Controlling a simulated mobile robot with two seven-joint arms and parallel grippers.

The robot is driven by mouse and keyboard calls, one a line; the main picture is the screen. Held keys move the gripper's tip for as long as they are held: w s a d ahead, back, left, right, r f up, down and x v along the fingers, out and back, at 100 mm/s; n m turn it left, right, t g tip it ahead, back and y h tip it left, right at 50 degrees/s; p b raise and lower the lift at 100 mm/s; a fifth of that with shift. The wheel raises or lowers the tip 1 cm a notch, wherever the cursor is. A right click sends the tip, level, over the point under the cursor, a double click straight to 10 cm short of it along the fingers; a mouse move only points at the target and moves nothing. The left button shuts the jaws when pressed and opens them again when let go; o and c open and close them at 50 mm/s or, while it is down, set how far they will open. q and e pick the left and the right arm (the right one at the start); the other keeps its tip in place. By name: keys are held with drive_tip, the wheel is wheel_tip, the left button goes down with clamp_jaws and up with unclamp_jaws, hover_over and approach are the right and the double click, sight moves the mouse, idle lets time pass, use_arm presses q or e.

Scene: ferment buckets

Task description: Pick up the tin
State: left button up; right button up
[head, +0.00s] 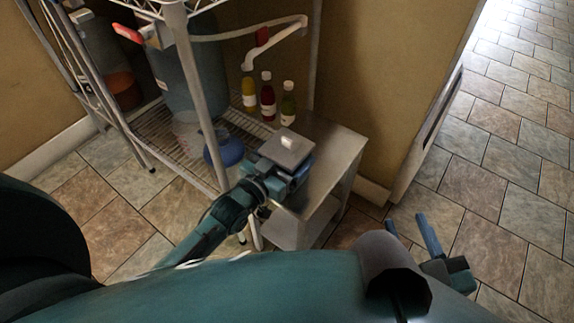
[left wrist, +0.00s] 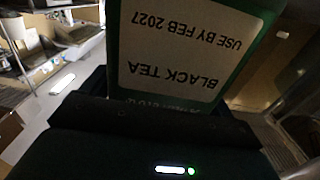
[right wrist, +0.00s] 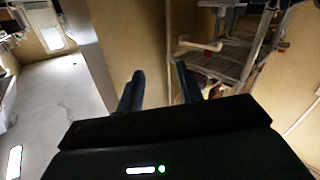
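The tin shows in the head view as a grey square lid (head: 284,151) with a pale knob, above the near end of the steel table. In the left wrist view the green tin (left wrist: 185,60) is very close and fills the upper middle. Its pale label reads "BLACK TEA" upside down. My left gripper (head: 286,178) is right at the tin, just under the lid in the head view. The tin hides its fingers, so I cannot tell whether they are closed on it. My right gripper (head: 411,226) is open and empty, apart from the tin; its two fingers show in the right wrist view (right wrist: 158,85).
A steel table (head: 335,150) stands against the wall. Several bottles (head: 267,96) stand behind the tin. A wire rack (head: 155,128) on the left holds a large blue bucket (head: 185,85). A blue round container (head: 224,148) sits low. Tiled floor (head: 490,170) is clear at right.

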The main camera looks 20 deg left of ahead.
use_arm(q)
drive_tip(key=c, duration=0.9)
